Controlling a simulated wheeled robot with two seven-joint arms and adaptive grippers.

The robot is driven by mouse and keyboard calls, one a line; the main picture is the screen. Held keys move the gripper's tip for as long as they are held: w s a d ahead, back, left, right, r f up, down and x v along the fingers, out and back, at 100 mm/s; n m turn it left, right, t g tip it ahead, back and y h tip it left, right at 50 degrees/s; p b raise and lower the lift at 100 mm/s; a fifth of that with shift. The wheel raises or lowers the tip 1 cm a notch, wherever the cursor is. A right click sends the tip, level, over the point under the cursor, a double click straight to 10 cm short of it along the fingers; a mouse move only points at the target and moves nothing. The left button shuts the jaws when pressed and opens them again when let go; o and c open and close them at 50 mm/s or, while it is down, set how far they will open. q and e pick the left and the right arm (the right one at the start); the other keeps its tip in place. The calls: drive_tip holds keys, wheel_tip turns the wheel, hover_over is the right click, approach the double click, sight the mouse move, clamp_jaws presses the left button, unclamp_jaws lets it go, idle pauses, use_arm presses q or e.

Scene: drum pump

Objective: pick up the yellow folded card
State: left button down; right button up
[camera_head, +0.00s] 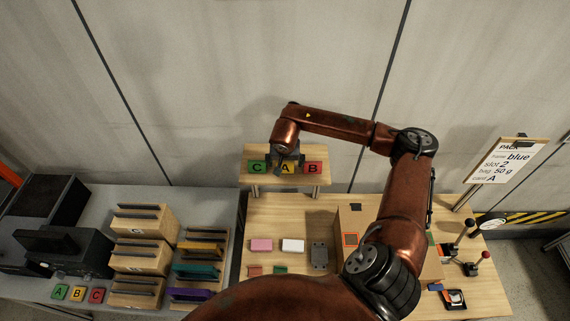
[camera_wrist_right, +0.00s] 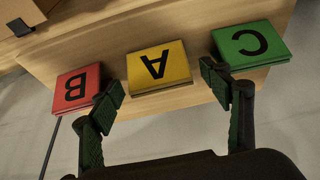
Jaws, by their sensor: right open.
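The yellow folded card (camera_head: 288,168), marked A, stands on a small raised wooden shelf (camera_head: 285,181), between a green card (camera_head: 257,167) marked C and a red card (camera_head: 313,167) marked B. In the right wrist view the yellow card (camera_wrist_right: 158,66) lies just beyond and between the fingertips of my right gripper (camera_wrist_right: 160,82). The right gripper is open and empty, with one finger near the red card (camera_wrist_right: 78,88) and the other near the green card (camera_wrist_right: 250,45). In the head view the right gripper (camera_head: 287,168) partly covers the yellow card. My left gripper is not in view.
Below the shelf, a wooden table (camera_head: 280,210) holds pink and white blocks (camera_head: 293,245), a grey piece and a box. At left, a grey table has wooden racks (camera_head: 145,222) and more letter cards (camera_head: 78,293). A sign (camera_head: 508,159) stands at right.

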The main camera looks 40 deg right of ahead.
drive_tip(key=shift+s, duration=0.15)
drive_tip(key=shift+w, duration=0.2)
drive_tip(key=shift+c, duration=1.2)
drive_tip(key=shift+s, duration=0.1)
drive_tip(key=c, duration=0.5)
drive_tip(key=shift+c, duration=1.4)
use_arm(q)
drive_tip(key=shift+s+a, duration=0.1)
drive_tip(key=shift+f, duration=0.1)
use_arm(e)
drive_tip(key=shift+r, duration=0.1)
